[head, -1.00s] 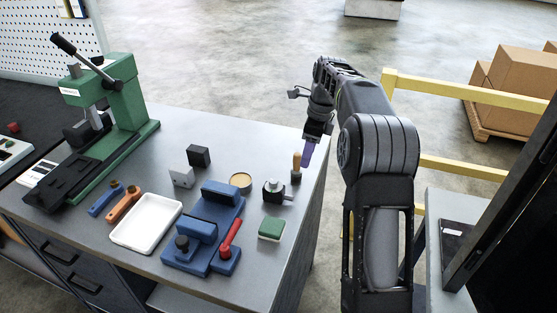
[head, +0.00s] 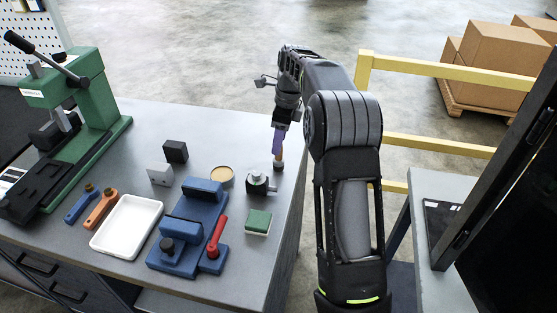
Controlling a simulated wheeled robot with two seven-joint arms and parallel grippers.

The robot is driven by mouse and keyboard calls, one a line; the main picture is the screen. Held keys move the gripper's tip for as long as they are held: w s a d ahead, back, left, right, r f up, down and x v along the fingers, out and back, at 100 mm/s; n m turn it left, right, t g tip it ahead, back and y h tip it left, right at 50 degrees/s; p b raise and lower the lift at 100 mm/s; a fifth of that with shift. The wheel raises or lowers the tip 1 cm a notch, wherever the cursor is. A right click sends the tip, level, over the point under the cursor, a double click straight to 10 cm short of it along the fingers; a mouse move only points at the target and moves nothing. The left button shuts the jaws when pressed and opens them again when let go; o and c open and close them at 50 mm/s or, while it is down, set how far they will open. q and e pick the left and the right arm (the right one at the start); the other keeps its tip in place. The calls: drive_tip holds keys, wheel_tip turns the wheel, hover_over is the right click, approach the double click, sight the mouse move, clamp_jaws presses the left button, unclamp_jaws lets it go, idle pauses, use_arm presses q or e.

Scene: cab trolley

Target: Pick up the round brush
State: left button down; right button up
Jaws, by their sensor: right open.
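The round brush (head: 278,164) stands upright on the grey bench top near its right edge. Its dark round base and a little of its tan wooden handle show; the upper handle is hidden by the gripper. My right gripper (head: 278,149) points down with its purple fingers at the handle's height, overlapping it in the picture. It is open; I cannot tell whether the handle is between the fingers. My left gripper is not in view.
Near the brush stand a small metal block with a black knob (head: 259,184), a tan round tin (head: 222,173) and a green-topped block (head: 258,221). A blue fixture (head: 190,215) with a red handle and a white tray (head: 127,224) lie further left. A green press (head: 85,115) stands at the back left.

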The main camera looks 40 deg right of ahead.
sight(275, 160)
drive_tip(key=f, duration=0.1)
drive_tip(key=f+p, duration=0.1)
drive_tip(key=f, duration=0.3)
drive_tip(key=shift+w+a+p, duration=0.15)
drive_tip(key=shift+w+p, duration=0.15)
drive_tip(key=shift+w, duration=0.05)
drive_tip(key=shift+c, duration=0.6)
clamp_jaws()
idle(0.3)
